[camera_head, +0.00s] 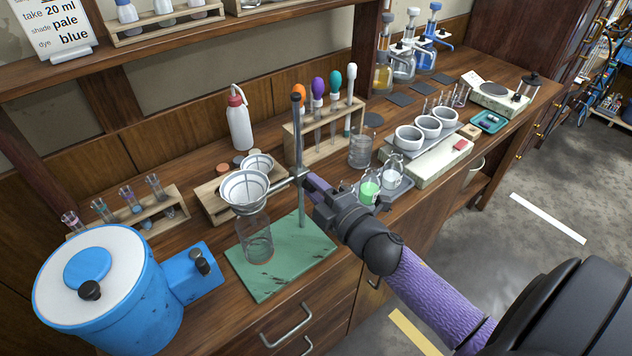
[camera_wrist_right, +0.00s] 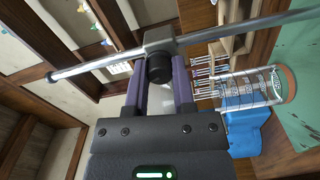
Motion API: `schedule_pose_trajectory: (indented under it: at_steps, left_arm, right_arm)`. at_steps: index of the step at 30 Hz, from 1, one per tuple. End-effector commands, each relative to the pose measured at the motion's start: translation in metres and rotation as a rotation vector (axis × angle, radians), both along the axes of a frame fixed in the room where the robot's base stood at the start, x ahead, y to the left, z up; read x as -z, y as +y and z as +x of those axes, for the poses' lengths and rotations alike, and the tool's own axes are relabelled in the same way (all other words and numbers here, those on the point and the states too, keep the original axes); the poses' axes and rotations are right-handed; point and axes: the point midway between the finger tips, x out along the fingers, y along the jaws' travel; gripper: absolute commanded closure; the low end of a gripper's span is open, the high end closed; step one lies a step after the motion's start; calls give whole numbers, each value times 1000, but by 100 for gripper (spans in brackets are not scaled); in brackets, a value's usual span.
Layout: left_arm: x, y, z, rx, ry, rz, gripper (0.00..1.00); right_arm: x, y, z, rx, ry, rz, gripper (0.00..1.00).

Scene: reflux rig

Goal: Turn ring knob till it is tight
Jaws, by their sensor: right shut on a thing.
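My right gripper (camera_head: 310,183) reaches the upright rod (camera_head: 297,140) of the ring stand from the right. In the right wrist view its purple fingers (camera_wrist_right: 159,76) are shut on the dark ring knob (camera_wrist_right: 160,68), which sticks out of the grey clamp block (camera_wrist_right: 158,40) on the rod. In the head view the gripper hides the knob. The ring arm runs left from the rod to a white ribbed funnel (camera_head: 243,188). A clear glass vessel (camera_head: 257,240) stands below the funnel on the green base plate (camera_head: 285,268). My left gripper is not in view.
A blue drum-shaped machine (camera_head: 110,300) stands at the front left. Behind the stand are a wooden rack of droppers (camera_head: 325,125) and a wash bottle (camera_head: 239,120). Beakers and flasks (camera_head: 369,188) stand close to the right of my right gripper.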

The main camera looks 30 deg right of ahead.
Motion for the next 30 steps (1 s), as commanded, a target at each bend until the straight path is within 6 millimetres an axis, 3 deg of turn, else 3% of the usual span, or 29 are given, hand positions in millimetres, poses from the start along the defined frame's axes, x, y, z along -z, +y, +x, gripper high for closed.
schedule_pose_trajectory:
  at_steps: [13,30]
  left_arm:
    - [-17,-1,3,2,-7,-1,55]
    - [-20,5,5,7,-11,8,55]
  right_arm:
    - [-1,0,0,1,20,252,100]
    - [0,0,0,1,25,310,100]
